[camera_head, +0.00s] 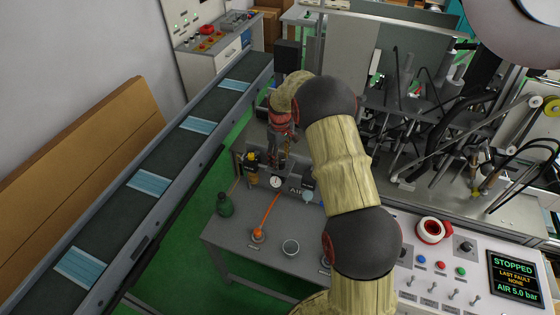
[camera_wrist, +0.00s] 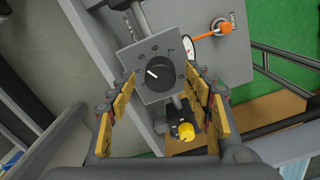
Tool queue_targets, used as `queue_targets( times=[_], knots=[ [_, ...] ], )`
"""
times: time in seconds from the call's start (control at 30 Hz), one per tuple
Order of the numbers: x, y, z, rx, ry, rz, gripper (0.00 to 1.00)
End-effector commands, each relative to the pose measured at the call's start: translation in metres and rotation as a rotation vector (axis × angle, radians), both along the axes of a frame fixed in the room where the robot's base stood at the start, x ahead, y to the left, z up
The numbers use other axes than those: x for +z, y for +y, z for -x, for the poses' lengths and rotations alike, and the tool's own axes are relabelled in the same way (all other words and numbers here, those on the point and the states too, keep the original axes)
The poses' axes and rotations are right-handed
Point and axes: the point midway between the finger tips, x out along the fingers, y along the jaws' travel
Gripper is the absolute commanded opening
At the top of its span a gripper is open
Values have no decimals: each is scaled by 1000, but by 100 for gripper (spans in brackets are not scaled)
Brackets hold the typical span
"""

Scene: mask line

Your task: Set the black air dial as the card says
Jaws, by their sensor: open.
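The black air dial (camera_wrist: 160,73) sits on a grey square plate in the wrist view. Its white pointer mark points to the upper left there; the small figures around it are hard to read. My gripper (camera_wrist: 158,103) is open, with its yellow-padded fingers to either side of the dial in the picture. I cannot tell whether they touch it. In the head view my gripper (camera_head: 279,148) is over the air unit at the back of the grey bench, and the dial is hidden. A round gauge (camera_head: 276,182) is beside it. No card can be read in either view.
A yellow knob (camera_wrist: 186,132) is close to my gripper. The panel screen (camera_head: 514,276) reads STOPPED, AIR 5.0 bar. A conveyor (camera_head: 165,158) carries several blue masks.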

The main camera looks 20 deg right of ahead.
Motion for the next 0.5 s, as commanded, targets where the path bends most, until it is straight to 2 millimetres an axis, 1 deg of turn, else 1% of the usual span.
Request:
queue_targets(
  times=[0.03, 0.3, 0.4, 0.5],
  knots=[
    [11, 0, -1, 0, -4, 1, 51],
    [66, 0, -1, 0, -4, 1, 51],
    [81, 0, -1, 0, -2, 0, 51],
    [93, 0, -1, 0, -1, 0, 51]
  ],
)
